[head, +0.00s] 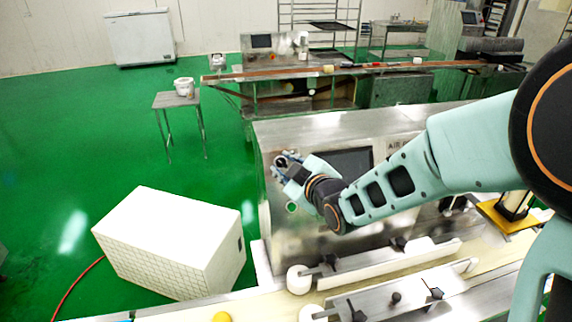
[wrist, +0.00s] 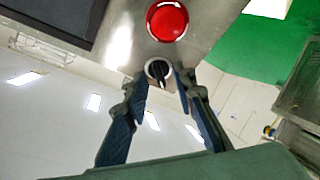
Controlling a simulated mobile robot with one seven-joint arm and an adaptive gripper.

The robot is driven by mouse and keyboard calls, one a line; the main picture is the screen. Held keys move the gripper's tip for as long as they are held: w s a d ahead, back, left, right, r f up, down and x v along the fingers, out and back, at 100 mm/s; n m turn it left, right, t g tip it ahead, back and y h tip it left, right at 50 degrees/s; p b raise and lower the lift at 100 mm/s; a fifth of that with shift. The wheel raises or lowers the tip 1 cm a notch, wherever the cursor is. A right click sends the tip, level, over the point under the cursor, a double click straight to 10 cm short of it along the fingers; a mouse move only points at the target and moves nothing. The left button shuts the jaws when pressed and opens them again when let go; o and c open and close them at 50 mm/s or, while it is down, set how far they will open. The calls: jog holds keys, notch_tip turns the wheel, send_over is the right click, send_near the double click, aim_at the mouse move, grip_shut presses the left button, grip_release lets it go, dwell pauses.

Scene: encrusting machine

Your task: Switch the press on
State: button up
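The press is a steel machine cabinet (head: 330,127) with a dark screen (head: 358,158) on its sloped front panel. In the wrist view, a black rotary knob in a pale ring (wrist: 157,70) sits on the panel below a red round button (wrist: 167,20). My gripper (wrist: 160,76) is open, with its two fingertips on either side of the knob. Small gaps seem to show between tips and knob; whether either touches is unclear. In the head view my gripper (head: 283,163) is at the panel's left part and hides the knob. A green round button (head: 292,208) shows below it.
A conveyor with white rollers (head: 298,280) runs in front of the cabinet. A white box (head: 170,242) stands on the green floor at left. A small table (head: 176,100) with a white bucket (head: 184,87) stands behind. The floor at far left is clear.

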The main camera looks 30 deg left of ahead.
grip_shut()
